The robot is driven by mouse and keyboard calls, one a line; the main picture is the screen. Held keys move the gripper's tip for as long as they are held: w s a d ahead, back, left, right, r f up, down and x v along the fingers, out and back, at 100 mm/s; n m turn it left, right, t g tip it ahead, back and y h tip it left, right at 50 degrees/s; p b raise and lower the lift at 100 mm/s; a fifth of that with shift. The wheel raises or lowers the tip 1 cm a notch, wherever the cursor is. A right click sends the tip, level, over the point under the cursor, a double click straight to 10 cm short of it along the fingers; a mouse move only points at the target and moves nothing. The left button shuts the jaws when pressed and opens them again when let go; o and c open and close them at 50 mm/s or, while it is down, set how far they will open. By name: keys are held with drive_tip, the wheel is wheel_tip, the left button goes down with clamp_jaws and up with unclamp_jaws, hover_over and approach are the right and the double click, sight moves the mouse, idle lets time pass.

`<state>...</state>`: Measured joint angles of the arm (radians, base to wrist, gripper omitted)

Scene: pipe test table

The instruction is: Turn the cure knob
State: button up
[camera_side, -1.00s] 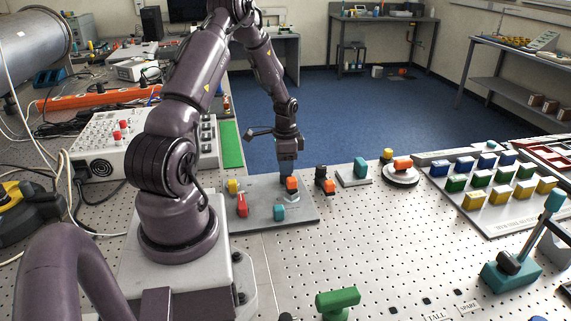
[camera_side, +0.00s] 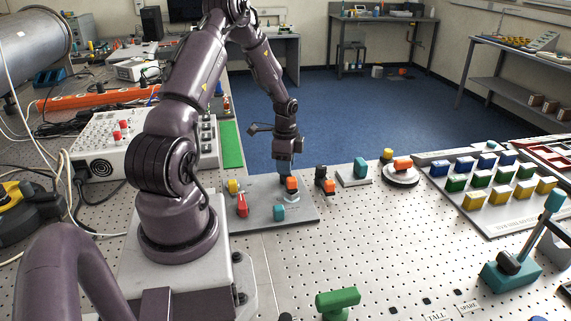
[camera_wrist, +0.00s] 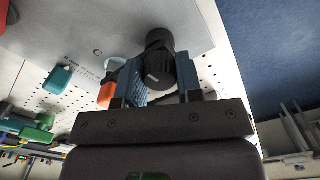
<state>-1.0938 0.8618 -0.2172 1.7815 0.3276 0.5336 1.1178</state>
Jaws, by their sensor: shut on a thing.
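A grey panel (camera_side: 255,214) lies on the perforated table with several coloured controls on it. My gripper (camera_side: 284,174) points down at the panel's far right part, just behind an orange control (camera_side: 291,184). In the wrist view my gripper (camera_wrist: 161,84) has its blue-padded fingers on either side of a black round knob (camera_wrist: 158,60) with a pale mark on its face. The fingers are shut on this knob. In the side view the knob is mostly hidden by my fingers and the orange control. I cannot read a label naming it.
A red control (camera_side: 242,205), a yellow one (camera_side: 233,186) and a teal one (camera_side: 279,212) stand on the same panel. A black and orange part (camera_side: 325,181) and a teal block (camera_side: 360,168) stand to the right.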

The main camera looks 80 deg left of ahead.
drive_tip(key=o, duration=0.9)
wheel_tip(320, 180, up, 13)
drive_tip(key=shift+r, duration=0.1)
idle(0.3)
drive_tip(key=s+d+r+n+t, duration=0.1)
drive_tip(key=d+r, duration=0.4)
drive_tip(key=d, duration=0.6)
drive_tip(key=s+d+r+n+t, duration=0.2)
drive_tip(key=d+r, duration=0.4)
drive_tip(key=d, duration=0.5)
drive_tip(key=s+d+r+n+t, duration=0.2)
drive_tip(key=d+r, duration=0.4)
drive_tip(key=d, duration=0.5)
drive_tip(key=shift+s+t, duration=0.2)
drive_tip(key=shift+t, duration=0.1)
